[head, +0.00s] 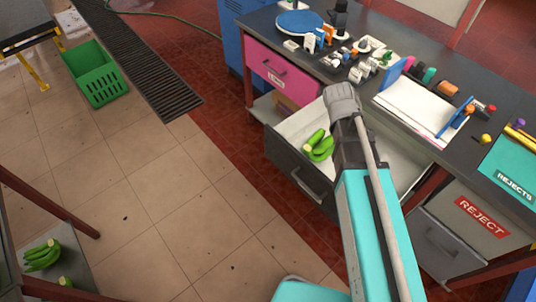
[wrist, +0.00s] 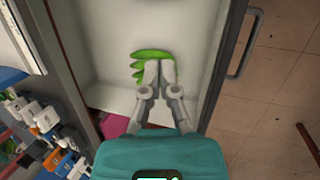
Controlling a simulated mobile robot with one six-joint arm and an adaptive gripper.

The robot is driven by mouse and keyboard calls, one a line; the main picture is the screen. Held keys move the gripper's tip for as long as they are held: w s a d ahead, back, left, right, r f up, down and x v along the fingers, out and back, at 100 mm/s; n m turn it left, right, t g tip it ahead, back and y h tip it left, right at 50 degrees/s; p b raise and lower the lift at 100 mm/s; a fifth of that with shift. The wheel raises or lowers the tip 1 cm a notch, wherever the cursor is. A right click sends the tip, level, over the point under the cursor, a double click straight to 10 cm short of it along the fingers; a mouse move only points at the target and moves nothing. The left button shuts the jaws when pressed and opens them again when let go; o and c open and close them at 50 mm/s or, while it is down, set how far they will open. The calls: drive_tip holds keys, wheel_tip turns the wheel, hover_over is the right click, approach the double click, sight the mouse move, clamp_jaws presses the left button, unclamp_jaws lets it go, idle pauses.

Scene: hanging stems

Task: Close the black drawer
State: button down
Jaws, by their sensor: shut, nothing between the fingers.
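The black drawer (head: 296,178) is pulled out from the bench, with its dark front and bar handle facing the aisle and a pale inside. In the wrist view its dark front edge (wrist: 230,70) and handle stand at the right. A bunch of green bananas (head: 319,147) lies inside; it also shows in the wrist view (wrist: 151,54), partly behind my fingertips. My gripper (wrist: 159,64) is shut and empty, pointing down over the inside of the drawer. Its height above the bananas is hard to tell. In the head view my arm hides the fingers and part of the drawer.
A pink drawer (head: 270,70) is shut to the left of the black one. The bench top holds small parts, paper (head: 418,112) and a teal rejects mat (head: 510,165). A green crate (head: 95,75) stands on the floor. The tiled floor before the drawer is clear.

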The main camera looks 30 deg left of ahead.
drive_tip(key=s+a+f+n+t+b, duration=0.2)
drive_tip(key=a+f+n+b, duration=0.3)
drive_tip(key=a, duration=0.6)
drive_tip(key=s+a+f+n+t+b, duration=0.2)
drive_tip(key=s+a+f+n+b, duration=0.3)
drive_tip(key=a, duration=0.6)
drive_tip(key=s+a+f+n+t+b, duration=0.2)
drive_tip(key=a+f+n+b, duration=0.3)
drive_tip(key=a, duration=0.5)
drive_tip(key=s+n+b, duration=0.1)
drive_tip(key=n+b, duration=0.1)
drive_tip(key=b, duration=0.1)
drive_tip(key=shift+s+a+f+n, duration=0.2)
drive_tip(key=shift+s+a+n, duration=0.1)
drive_tip(key=shift+a, duration=0.1)
drive_tip(key=shift+w+f+b, duration=0.1)
drive_tip(key=shift+b, duration=0.2)
drive_tip(key=b, duration=0.7)
approach(271, 147)
wheel_tip(271, 147, down, 5)
drive_tip(key=w, duration=0.2)
drive_tip(key=shift+w+d, duration=0.75)
drive_tip(key=shift+w, duration=0.35)
